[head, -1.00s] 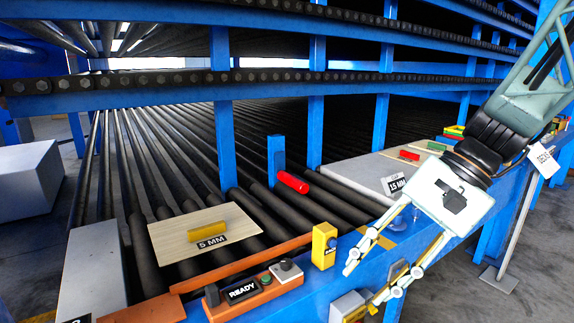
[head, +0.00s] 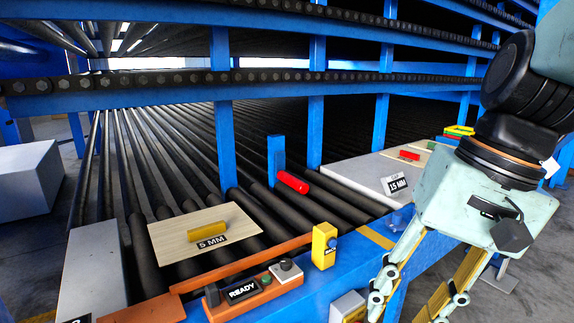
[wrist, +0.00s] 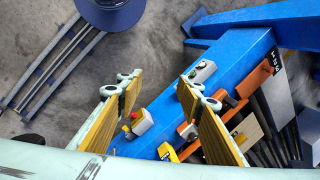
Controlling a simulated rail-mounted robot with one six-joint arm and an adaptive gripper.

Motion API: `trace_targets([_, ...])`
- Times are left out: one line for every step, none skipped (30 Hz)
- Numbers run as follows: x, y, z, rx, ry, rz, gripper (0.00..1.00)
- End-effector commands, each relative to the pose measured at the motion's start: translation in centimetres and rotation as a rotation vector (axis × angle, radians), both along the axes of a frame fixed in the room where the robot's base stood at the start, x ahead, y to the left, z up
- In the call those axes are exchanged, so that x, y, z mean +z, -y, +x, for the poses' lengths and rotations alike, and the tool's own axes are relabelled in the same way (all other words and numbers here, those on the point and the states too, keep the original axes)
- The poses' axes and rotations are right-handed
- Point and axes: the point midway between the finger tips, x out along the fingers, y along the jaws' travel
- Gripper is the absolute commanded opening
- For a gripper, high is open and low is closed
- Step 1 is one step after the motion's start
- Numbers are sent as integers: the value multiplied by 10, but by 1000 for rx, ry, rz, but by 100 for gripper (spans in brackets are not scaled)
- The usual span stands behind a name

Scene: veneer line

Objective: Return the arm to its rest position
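My gripper (head: 405,312) is at the lower right of the head view, in front of the blue rail edge and pointing down. Its two fingers are spread apart with nothing between them. In the wrist view the gripper (wrist: 158,84) also shows open fingers, with the blue beam and grey floor beyond. My arm rises from it to the upper right corner of the head view. The lower ends of the fingers come close to the bottom edge of the head view.
A yellow block lies on the 5 MM veneer sheet (head: 170,246). A red cylinder (head: 293,182) lies on the rollers. A READY control box (head: 240,291) and yellow box (head: 324,246) stand along the front edge. The 15 MM board (head: 350,172) is behind my gripper.

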Motion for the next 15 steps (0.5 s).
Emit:
trace_targets([2, 1, -6, 14, 15, -16, 34])
trace_targets([3, 2, -8, 20, 24, -25, 34])
trace_targets([4, 3, -11, 30, 35, -38, 34])
trace_targets([5, 4, -14, 36, 44, -48, 34])
trace_targets([6, 5, -16, 43, 53, -56, 34])
trace_targets([7, 7, -20, 53, 63, -70, 34])
trace_targets([7, 8, -23, 61, 72, -79, 34])
trace_targets([8, 9, -25, 67, 80, -88, 34])
trace_targets([9, 10, -29, 76, 91, -100, 34])
trace_targets([10, 12, -31, 83, 100, -110, 34])
trace_targets([11, 13, -33, 90, 109, -119, 34])
trace_targets([12, 14, -36, 99, 121, -130, 34])
trace_targets([13, 16, -39, 106, 131, -140, 34])
trace_targets([13, 17, -41, 113, 139, -149, 34])
trace_targets([14, 18, -44, 121, 151, -162, 34])
